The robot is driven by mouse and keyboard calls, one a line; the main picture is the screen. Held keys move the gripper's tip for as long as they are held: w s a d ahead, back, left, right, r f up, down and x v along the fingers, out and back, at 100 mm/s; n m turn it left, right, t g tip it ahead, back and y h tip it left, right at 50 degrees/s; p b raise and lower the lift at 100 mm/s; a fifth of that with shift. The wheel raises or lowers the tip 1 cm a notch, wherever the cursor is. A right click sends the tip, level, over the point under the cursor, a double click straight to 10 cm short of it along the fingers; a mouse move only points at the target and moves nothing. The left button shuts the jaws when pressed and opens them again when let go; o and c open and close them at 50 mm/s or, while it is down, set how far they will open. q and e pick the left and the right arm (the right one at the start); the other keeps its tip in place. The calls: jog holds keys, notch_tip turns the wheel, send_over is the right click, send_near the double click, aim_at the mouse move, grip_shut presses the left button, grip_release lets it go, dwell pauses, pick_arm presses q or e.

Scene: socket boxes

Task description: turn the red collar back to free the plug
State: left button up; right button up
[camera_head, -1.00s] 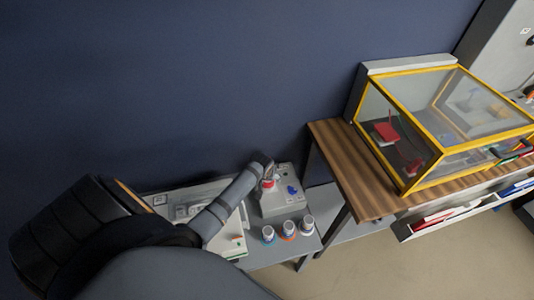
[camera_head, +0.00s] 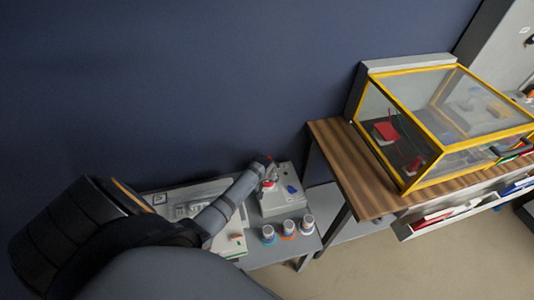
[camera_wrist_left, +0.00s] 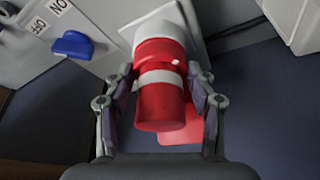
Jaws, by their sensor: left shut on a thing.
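The red plug (camera_wrist_left: 160,106) sits in a white socket on the grey socket box (camera_head: 283,203). In the left wrist view, the red collar (camera_wrist_left: 157,52) lies between the white socket base (camera_wrist_left: 160,20) and a white band, with the plug's red body nearer the camera. In the head view my left gripper (camera_head: 266,171) is at the box's upper left and covers most of the plug. My right gripper is in neither view.
A blue switch (camera_wrist_left: 72,45) with ON and OFF labels is beside the socket; it also shows in the head view (camera_head: 291,189). Several small capped pots (camera_head: 288,229) stand before the box. A wooden table (camera_head: 345,160) carries a yellow-framed glass case (camera_head: 410,160) at right.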

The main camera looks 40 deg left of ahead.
pick_arm(q)
jog(key=shift+n, duration=0.3)
jog(key=shift+d+r+n+y+p, duration=0.1)
jog(key=shift+n+y+p, duration=0.5)
jog(key=shift+n, duration=0.4)
jog(key=n+g, duration=0.1)
jog(key=n, duration=0.1)
jog(key=shift+w+n, duration=0.15)
jog(key=shift+n, duration=0.15)
jog(key=n+g+y, duration=0.1)
jog(key=n, duration=0.2)
jog(key=shift+w+d, duration=0.1)
jog(key=shift+n+g+y+b, duration=0.3)
jog(key=shift+n+g+b, duration=0.45)
jog(key=shift+n, duration=1.25)
